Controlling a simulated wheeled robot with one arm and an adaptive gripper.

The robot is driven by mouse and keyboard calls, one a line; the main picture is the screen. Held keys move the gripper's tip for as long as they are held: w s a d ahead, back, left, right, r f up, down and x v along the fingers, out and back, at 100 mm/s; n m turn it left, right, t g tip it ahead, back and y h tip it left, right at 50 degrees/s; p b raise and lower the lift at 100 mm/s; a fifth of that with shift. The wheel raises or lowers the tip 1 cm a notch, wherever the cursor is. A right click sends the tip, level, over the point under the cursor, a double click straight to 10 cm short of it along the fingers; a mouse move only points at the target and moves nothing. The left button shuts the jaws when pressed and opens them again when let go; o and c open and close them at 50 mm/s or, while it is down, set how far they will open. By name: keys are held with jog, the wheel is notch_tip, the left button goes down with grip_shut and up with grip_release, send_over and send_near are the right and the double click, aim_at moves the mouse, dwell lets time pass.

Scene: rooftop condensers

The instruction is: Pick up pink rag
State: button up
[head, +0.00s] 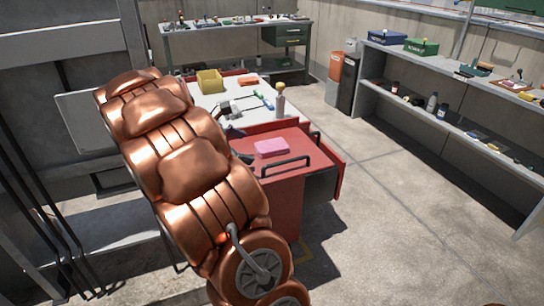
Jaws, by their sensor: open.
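The pink rag (272,148) lies as a folded block on the red top of the tool cart (296,190), near its front handle. My copper arm reaches in from the bottom of the head view and covers the left side of the cart. My gripper (240,144) shows only as dark parts past the arm's edge, just left of the rag. It is open, and the rag is not in it. Most of the gripper is hidden behind the arm, so I cannot tell its exact gap to the rag.
A bottle (280,101), a yellow bin (210,81) and several tools are on the white work surface (255,88) behind the rag. A workbench (236,30) stands at the back. Shelving (455,85) runs along the right wall. The floor (400,210) right of the cart is clear.

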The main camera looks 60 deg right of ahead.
jog(key=n+h+b, duration=0.2)
send_near(271, 145)
jog(key=d, duration=0.1)
jog(key=d+f, duration=0.1)
jog(key=d, duration=0.1)
jog(key=shift+s+f+g, duration=0.1)
jog(key=shift+g, duration=0.3)
jog(key=shift+x, duration=1.3)
jog(key=shift+s+a+x, duration=0.15)
jog(key=shift+x, duration=1.1)
jog(key=shift+s+a+x, duration=0.1)
jog(key=shift+s+x, duration=0.05)
jog(key=shift+x, duration=1.1)
jog(key=shift+f, duration=0.15)
jog(key=c, duration=1.1)
